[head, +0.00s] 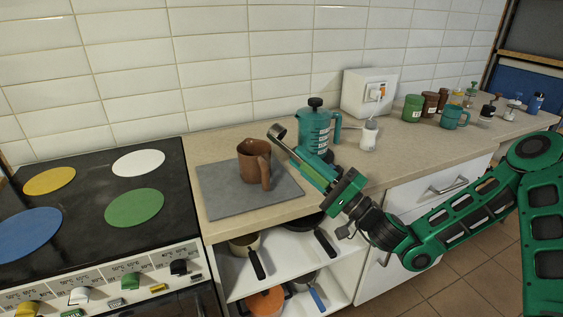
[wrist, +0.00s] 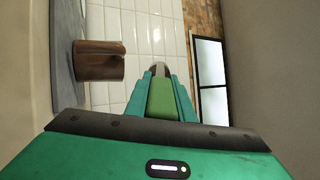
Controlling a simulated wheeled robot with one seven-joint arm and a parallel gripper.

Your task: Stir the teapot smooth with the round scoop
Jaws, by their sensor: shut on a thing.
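The brown pot (head: 249,166), which looks like the teapot, stands upright and open-topped on a grey slab (head: 215,197) on the counter; its handle faces me. It also shows sideways at the left of the wrist view (wrist: 97,61). My gripper (head: 312,170) is right of the pot and is shut on the round scoop (head: 277,132). The scoop's round metal end points up and left, above and right of the pot, apart from it. In the wrist view the scoop (wrist: 159,69) sticks out beyond my fingers (wrist: 161,95). The pot's inside is hidden.
The stove (head: 85,215) is at the left. Several jars and a teal mug (head: 453,117) stand further right. Pans sit on the open shelf (head: 290,268) below.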

